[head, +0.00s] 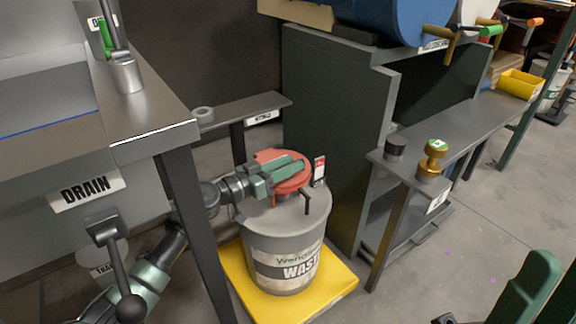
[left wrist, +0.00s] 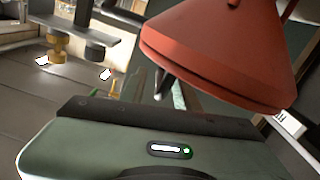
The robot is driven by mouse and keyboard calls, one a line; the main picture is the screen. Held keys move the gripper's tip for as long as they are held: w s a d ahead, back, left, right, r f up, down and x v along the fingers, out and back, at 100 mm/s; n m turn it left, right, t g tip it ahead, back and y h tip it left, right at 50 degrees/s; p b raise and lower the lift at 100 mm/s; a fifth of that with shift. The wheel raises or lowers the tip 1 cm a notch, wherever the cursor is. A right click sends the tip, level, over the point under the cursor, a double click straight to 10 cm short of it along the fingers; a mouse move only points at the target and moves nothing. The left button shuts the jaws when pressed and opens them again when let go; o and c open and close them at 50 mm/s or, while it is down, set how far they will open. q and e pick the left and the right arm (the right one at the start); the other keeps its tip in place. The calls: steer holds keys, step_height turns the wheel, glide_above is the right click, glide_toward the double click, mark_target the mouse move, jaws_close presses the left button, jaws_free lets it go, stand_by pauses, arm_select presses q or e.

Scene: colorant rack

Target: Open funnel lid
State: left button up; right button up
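The red funnel (head: 292,168) sits on the grey lid of the waste bucket (head: 285,245). A dark handle-like piece (head: 307,200) sticks out at its front right. My left gripper (head: 287,171) lies across the top left of the red funnel and hides part of it. In the left wrist view the funnel (left wrist: 215,50) fills the upper right, seen upside down, with a double rim line. My green gripper body fills the bottom of that view. Its finger gap is not clear, nor whether it touches the lid. A green part of my right arm shows at the lower right.
The bucket stands on a yellow platform (head: 340,284). The DRAIN bench (head: 150,120) is left of it, and a dark green cabinet (head: 335,120) is behind. A shelf on the right holds a brass weight (head: 432,160) and a black weight (head: 396,147). Floor at the right is clear.

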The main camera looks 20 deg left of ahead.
arm_select(q)
jaws_close()
steer(key=shift+f, duration=0.1)
stand_by(1.2)
